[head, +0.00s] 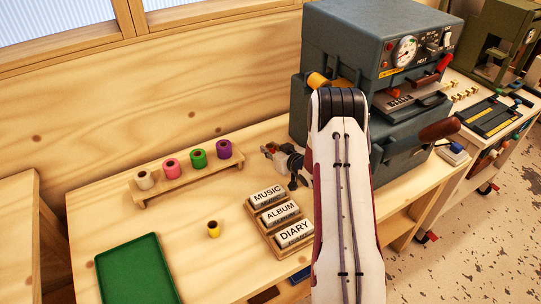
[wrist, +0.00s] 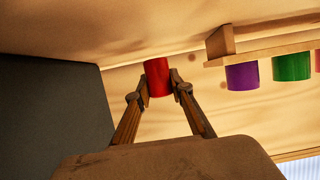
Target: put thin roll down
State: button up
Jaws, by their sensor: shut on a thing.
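My gripper (wrist: 157,89) is shut on a red roll (wrist: 157,73), held between the two fingertips in the wrist view. I cannot tell from the frames whether the roll touches the bench. The wooden rack (head: 190,182) holds a cream roll (head: 144,179), a pink roll (head: 171,168), a green roll (head: 197,158) and a purple roll (head: 223,149). A small yellow roll (head: 213,229) stands alone on the bench.
The grey machine (head: 345,45) with a gauge stands close on the right. A holder with blocks marked MUSIC (head: 267,196), ALBUM (head: 280,213) and DIARY (head: 294,233) is in front of my gripper. A green tray (head: 137,272) lies front left. Bare bench surrounds the yellow roll.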

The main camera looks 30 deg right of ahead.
aim_at(270, 163)
jog(key=shift+f, duration=1.55)
jog(key=shift+s+f, duration=0.1)
jog(key=shift+f, duration=0.3)
jog(key=o, duration=0.8)
jog(key=shift+f, duration=0.15)
jog(key=shift+o, duration=0.2)
jog(key=shift+a, duration=0.1)
jog(key=shift+f, duration=0.1)
jog(key=shift+r, duration=0.4)
jog(key=shift+s+r, duration=0.35)
jog(key=shift+s, duration=0.25)
jog(key=shift+r+v, duration=0.2)
jog(key=shift+v, duration=5.1)
